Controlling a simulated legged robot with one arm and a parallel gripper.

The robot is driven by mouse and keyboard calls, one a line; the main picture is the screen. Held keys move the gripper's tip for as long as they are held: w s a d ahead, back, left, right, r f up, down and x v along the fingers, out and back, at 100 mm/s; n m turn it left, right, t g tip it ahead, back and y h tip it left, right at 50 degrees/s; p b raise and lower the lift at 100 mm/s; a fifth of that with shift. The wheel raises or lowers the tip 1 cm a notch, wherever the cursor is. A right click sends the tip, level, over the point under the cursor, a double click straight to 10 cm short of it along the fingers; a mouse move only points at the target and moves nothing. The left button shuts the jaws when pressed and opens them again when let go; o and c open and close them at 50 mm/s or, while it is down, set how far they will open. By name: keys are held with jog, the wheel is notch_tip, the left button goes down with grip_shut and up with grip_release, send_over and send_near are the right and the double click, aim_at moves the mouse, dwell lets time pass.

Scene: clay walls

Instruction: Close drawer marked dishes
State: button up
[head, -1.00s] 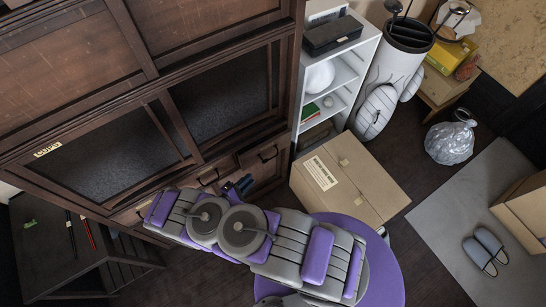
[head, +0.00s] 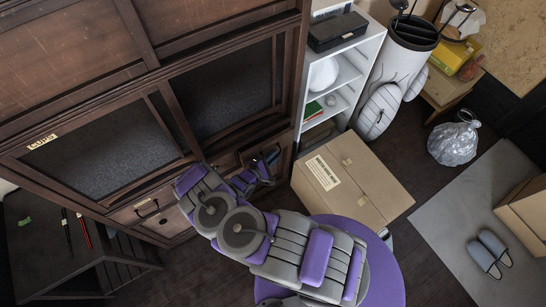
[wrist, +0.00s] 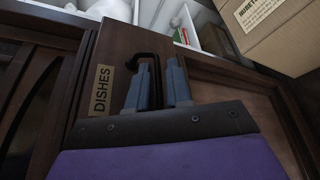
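The drawer marked dishes shows in the wrist view as a dark brown wooden front (wrist: 124,38) with a tan "DISHES" label (wrist: 102,90). Its black bar handle (wrist: 148,57) is just beyond my fingertips and partly hidden by them. My gripper (wrist: 164,75) has two blue-grey fingers with a narrow gap between them, and I see nothing clasped there. In the head view my gripper (head: 268,160) is in front of the right end of the drawer row, covering much of that drawer. I cannot tell how far the drawer stands out, or whether a finger touches the handle.
Another drawer (head: 150,208) with a black handle is at left. A cardboard box (head: 355,180) stands close right of the drawers, before a white shelf (head: 343,75).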

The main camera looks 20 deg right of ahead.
jog(key=shift+d, duration=0.2)
jog(key=shift+c, duration=0.5)
grip_shut()
